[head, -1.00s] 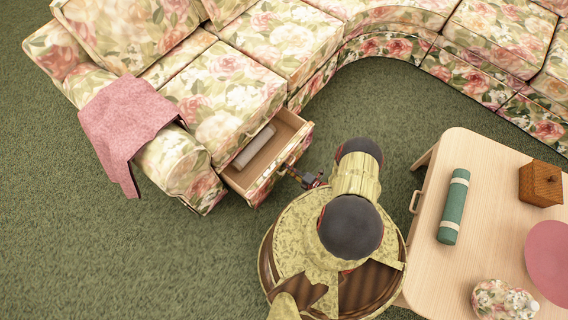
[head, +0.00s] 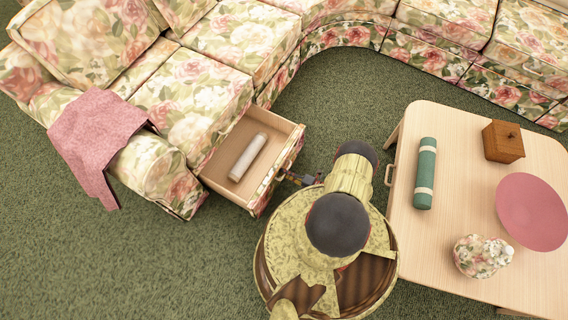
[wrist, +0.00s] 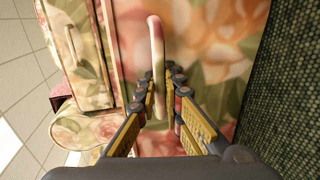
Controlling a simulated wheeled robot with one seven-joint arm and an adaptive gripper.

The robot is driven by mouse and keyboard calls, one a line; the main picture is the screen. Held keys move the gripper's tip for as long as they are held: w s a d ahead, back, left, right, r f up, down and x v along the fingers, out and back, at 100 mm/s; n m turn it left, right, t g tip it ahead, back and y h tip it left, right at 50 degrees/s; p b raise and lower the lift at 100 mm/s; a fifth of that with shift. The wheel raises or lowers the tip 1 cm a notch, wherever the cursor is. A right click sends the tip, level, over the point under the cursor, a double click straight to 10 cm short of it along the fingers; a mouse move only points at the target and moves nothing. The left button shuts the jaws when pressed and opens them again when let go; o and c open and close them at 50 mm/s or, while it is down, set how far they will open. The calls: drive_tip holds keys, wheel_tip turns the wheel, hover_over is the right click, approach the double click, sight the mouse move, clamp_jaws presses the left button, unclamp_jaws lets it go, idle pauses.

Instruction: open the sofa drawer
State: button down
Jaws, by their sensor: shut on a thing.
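The sofa drawer (head: 224,184) is pulled well out from the base of the floral sofa (head: 195,98), under its left end seat. A pale cylindrical roll (head: 248,157) lies inside it. My gripper (head: 300,179) is at the drawer's floral front, low beside it. In the wrist view, my gripper (wrist: 164,92) is shut on the drawer handle (wrist: 157,60), a long floral-coloured bar that runs between the fingers. The drawer front (wrist: 215,60) fills the middle of that view. In the head view my arm and base hide part of the handle area.
A light wooden table (head: 450,240) stands close to the right of my base, holding a green roll (head: 425,173), a wooden box (head: 503,142), a pink disc (head: 531,211) and a floral pot (head: 482,256). A pink cloth (head: 97,145) drapes the sofa arm. Green carpet is clear at lower left.

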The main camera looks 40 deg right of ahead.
drive_tip(key=c, duration=2)
unclamp_jaws()
drive_tip(key=shift+c, duration=0.2)
drive_tip(key=shift+o, duration=0.4)
drive_tip(key=shift+s, duration=0.1)
drive_tip(key=v, duration=1.1)
drive_tip(key=shift+s, duration=0.4)
drive_tip(key=shift+d, duration=0.15)
